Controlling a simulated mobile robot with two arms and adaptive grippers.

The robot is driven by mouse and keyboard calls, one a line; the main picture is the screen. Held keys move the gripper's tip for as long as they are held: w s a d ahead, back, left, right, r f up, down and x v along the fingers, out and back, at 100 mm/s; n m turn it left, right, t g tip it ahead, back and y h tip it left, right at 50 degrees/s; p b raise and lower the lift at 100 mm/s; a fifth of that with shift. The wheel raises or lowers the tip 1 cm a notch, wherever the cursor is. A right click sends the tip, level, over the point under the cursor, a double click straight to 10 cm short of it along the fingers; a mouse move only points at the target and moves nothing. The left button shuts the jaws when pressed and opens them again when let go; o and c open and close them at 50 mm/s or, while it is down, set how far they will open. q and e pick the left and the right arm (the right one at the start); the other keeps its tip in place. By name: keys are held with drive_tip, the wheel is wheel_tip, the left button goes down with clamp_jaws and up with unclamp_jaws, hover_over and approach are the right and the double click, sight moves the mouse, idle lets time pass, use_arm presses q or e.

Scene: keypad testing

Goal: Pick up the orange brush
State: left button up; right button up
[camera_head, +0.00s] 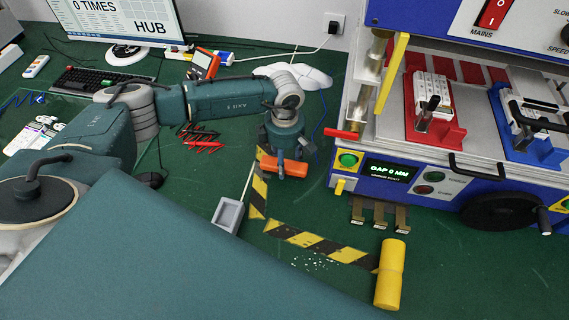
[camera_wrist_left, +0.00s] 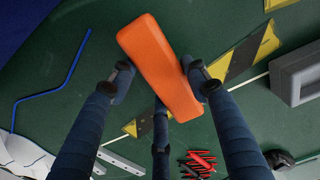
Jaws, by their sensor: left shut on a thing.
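The orange brush (camera_head: 284,167) shows as an orange block under my left gripper (camera_head: 282,172) in the head view. In the left wrist view the orange brush (camera_wrist_left: 158,65) lies between the blue fingers of my left gripper (camera_wrist_left: 160,82). The gripper is shut on it, with fingertips at its two long sides and a third finger below. Any bristles are hidden. I cannot tell whether the brush touches the green table (camera_head: 330,220). My right gripper is not in view.
A grey tray (camera_head: 228,214) and yellow-black striped tape (camera_head: 318,243) lie nearby. The blue testing machine (camera_head: 420,180) fills the right side.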

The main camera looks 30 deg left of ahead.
sight(285, 161)
use_arm(q)
wheel_tip(285, 161, up, 19)
drive_tip(key=b, duration=0.3)
drive_tip(key=shift+b, duration=0.35)
